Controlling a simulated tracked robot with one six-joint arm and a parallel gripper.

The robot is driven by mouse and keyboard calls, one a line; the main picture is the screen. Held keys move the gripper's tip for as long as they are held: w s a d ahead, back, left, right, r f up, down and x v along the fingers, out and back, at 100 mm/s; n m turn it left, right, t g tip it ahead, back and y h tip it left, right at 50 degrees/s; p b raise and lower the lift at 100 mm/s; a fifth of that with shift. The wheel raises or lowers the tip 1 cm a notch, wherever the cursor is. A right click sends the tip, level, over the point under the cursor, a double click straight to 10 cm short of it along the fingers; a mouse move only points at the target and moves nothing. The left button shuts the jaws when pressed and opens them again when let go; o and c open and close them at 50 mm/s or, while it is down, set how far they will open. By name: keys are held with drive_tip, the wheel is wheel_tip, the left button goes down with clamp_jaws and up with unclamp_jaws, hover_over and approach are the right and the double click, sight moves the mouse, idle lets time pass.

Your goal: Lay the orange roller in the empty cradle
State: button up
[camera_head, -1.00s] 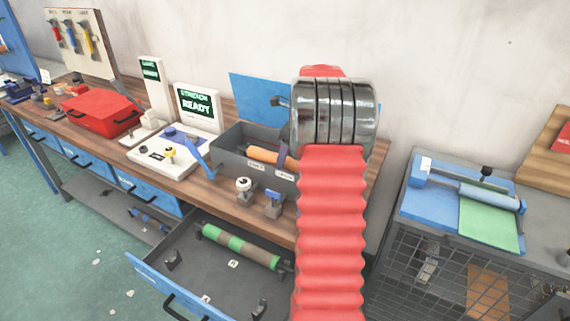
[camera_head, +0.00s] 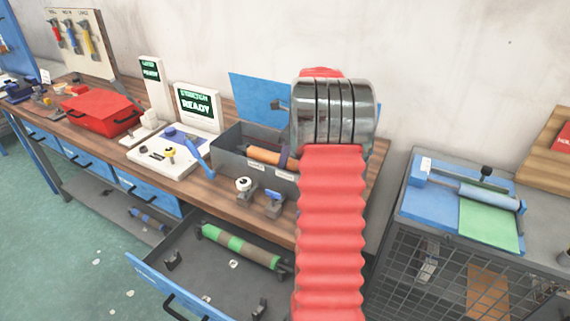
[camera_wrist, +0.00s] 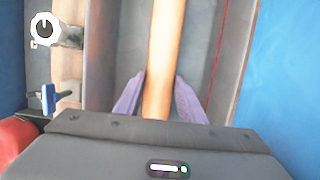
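The orange roller (camera_head: 265,155) lies in a grey open bin (camera_head: 232,158) on the bench, and it also shows in the wrist view (camera_wrist: 164,40). My gripper (camera_wrist: 161,76) has its two purple fingers on either side of the roller, with a slim gap at the right finger. It looks open. The empty cradle's black supports (camera_head: 173,260) stand in the pulled-out drawer, in front of a green-and-grey roller (camera_head: 238,247) held in another cradle.
A white knob fixture (camera_head: 244,186) and a blue clamp (camera_head: 273,200) stand on the bench edge between bin and drawer. A white control panel (camera_head: 170,155) and a screen (camera_head: 197,107) are left of the bin. A blue lid (camera_head: 255,95) rises behind it.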

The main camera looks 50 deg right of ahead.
clamp_jaws()
idle(0.3)
drive_tip(key=shift+r, duration=0.2)
drive_tip(key=shift+r, duration=0.75)
drive_tip(key=shift+s+a+f+t+h, duration=0.1)
drive_tip(key=shift+a+t+h, duration=0.15)
drive_tip(key=shift+h, duration=0.5)
drive_tip(key=shift+s+a+t+h, duration=0.15)
drive_tip(key=shift+a+h, duration=0.2)
drive_tip(key=shift+h, duration=0.4)
drive_tip(key=shift+w+n, duration=0.15)
drive_tip(key=shift+n, duration=0.15)
drive_tip(key=s+a+r, duration=0.1)
drive_tip(key=a+r, duration=0.2)
drive_tip(key=r, duration=0.8)
drive_tip(key=s+a+y, duration=0.1)
drive_tip(key=s+a, duration=0.2)
drive_tip(key=a, duration=0.7)
drive_tip(key=s+a+r+y, duration=0.1)
drive_tip(key=s+a+y, duration=0.1)
drive_tip(key=a, duration=0.8)
drive_tip(key=shift+s+a+r+g, duration=0.2)
drive_tip(key=shift+s+g, duration=0.2)
